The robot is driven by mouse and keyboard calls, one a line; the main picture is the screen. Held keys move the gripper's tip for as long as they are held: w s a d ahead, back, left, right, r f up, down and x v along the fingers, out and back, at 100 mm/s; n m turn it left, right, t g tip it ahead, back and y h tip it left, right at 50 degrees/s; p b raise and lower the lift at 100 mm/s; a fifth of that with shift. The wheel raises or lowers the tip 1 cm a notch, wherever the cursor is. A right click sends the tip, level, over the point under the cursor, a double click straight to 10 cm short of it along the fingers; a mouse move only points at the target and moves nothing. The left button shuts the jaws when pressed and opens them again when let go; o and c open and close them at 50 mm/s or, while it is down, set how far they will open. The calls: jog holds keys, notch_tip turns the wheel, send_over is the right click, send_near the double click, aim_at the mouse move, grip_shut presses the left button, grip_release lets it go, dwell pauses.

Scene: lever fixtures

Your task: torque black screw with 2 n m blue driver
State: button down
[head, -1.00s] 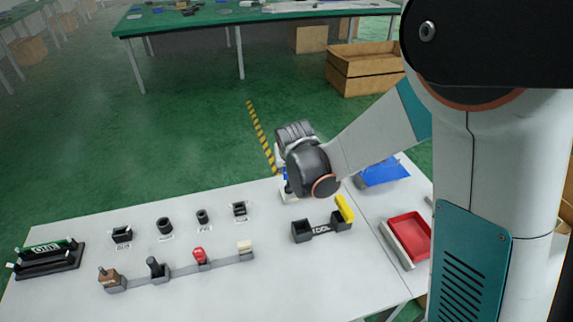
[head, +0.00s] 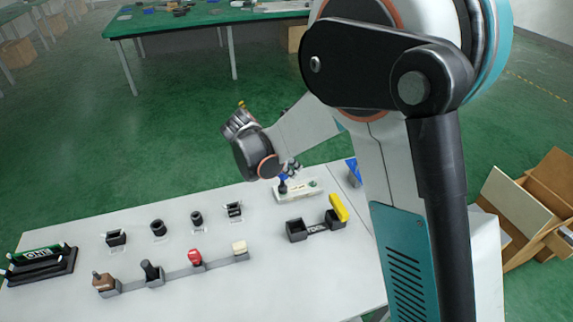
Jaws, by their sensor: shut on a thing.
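My gripper (head: 291,167) is mostly hidden behind my dark wrist, over the back of the white table. It is shut on the blue driver (head: 284,177), of which only a small blue part shows. The driver stands roughly upright over the left part of a small white plate (head: 312,193). A dark spot (head: 283,188) under it may be the black screw or the driver's tip; I cannot tell if they touch. The tool holder (head: 316,230) has an empty left slot and a yellow driver (head: 339,207) on its right.
A row of red (head: 195,257), cream (head: 240,248), black and brown handled levers stands in front. Several small black fixtures (head: 158,228) sit behind it. A black rack (head: 42,265) is at the left. A blue item (head: 353,172) lies right of the plate.

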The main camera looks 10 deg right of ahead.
jog(key=shift+r+p, duration=1.55)
jog(key=shift+r, duration=1)
jog(key=shift+f, duration=0.1)
